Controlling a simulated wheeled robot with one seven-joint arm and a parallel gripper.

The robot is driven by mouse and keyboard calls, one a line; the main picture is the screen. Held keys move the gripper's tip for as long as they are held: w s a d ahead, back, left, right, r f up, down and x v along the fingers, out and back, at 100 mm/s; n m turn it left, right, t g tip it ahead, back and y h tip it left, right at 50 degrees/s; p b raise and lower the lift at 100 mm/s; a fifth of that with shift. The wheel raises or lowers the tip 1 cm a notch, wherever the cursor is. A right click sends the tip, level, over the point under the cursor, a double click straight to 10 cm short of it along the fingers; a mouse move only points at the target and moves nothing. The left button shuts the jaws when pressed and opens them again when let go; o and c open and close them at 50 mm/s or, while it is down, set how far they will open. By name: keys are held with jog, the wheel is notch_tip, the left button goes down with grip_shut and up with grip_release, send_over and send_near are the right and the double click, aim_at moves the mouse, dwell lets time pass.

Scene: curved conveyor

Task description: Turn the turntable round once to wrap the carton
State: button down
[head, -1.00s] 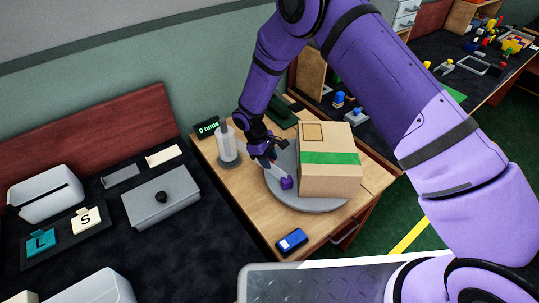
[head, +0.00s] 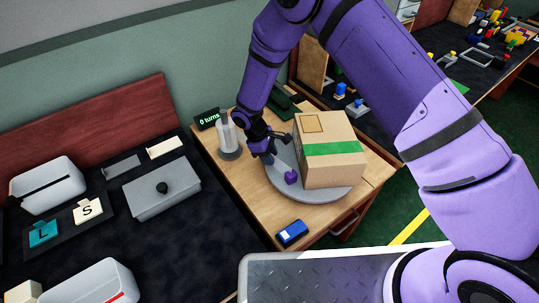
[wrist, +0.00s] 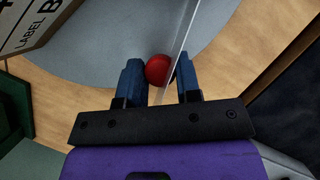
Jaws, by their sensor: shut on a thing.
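The cardboard carton (head: 340,172) with a green band stands upright on the grey round turntable (head: 330,194). Its label side shows in the wrist view (wrist: 25,25), at the upper left. A small purple piece (head: 291,177) is on the turntable, left of the carton. My gripper (head: 268,158) is low at the turntable's left edge. In the wrist view its blue fingers (wrist: 160,82) are closed about a red round knob (wrist: 158,70). A pale, thin sheet edge (wrist: 181,50) runs beside the knob, near the right finger. The knob is hidden in the head view.
A pale roll on a post (head: 229,138) stands left of the turntable. A display (head: 207,120) behind it reads "0 turns". A blue device (head: 291,233) lies at the table's front. A grey lidded box (head: 161,190) is on the dark table to the left.

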jog(key=c, duration=0.8)
grip_release()
jog(key=shift+c, duration=0.2)
jog(key=v, duration=1.1)
jog(key=shift+d, duration=0.1)
